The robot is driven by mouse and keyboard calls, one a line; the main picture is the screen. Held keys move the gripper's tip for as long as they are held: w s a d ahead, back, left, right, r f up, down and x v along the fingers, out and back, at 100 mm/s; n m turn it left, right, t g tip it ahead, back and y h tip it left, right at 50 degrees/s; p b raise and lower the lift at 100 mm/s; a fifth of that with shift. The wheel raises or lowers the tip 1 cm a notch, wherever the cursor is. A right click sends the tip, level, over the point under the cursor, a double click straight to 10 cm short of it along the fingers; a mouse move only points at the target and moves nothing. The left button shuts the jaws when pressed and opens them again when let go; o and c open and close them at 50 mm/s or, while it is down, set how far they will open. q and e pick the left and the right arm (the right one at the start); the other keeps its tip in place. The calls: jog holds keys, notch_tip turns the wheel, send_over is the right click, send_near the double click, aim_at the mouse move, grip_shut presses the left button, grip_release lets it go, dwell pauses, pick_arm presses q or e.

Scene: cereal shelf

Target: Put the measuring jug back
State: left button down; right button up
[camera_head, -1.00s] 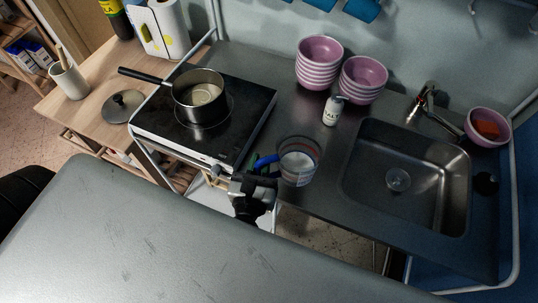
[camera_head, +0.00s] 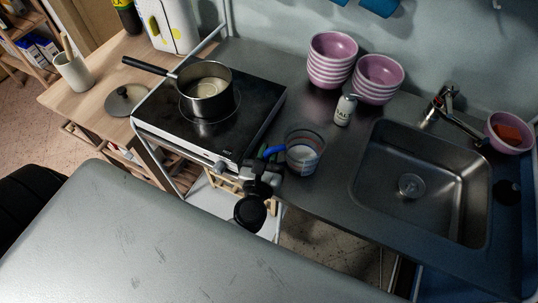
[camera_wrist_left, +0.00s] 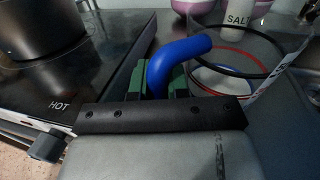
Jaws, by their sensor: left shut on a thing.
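The measuring jug (camera_head: 305,155) is clear, with a blue handle and red and dark markings. It appears upright at the steel counter, right of the hob; whether its base touches the counter, I cannot tell. My left gripper (camera_head: 268,163) is shut on the blue handle at the jug's left side. In the left wrist view the curved handle (camera_wrist_left: 178,58) sits between the green finger pads (camera_wrist_left: 160,82), with the clear jug body (camera_wrist_left: 243,62) to the right. My right gripper is not in view.
A pot (camera_head: 205,92) stands on the hob (camera_head: 160,122). A salt shaker (camera_head: 345,110) and pink bowl stacks (camera_head: 331,62) are behind the jug. The sink (camera_head: 420,190) is to the right. Bare counter (camera_head: 335,185) lies between jug and sink.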

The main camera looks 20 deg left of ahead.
pick_arm(q)
jog(key=shift+r, duration=0.1)
jog(key=c, duration=1.1)
grip_release()
jog(key=shift+s, duration=0.15)
jog(key=s+d+b, duration=0.2)
jog(key=s+b, duration=0.2)
jog(key=s, duration=0.7)
jog(key=shift+s+b, duration=0.3)
jog(key=shift+b, duration=0.1)
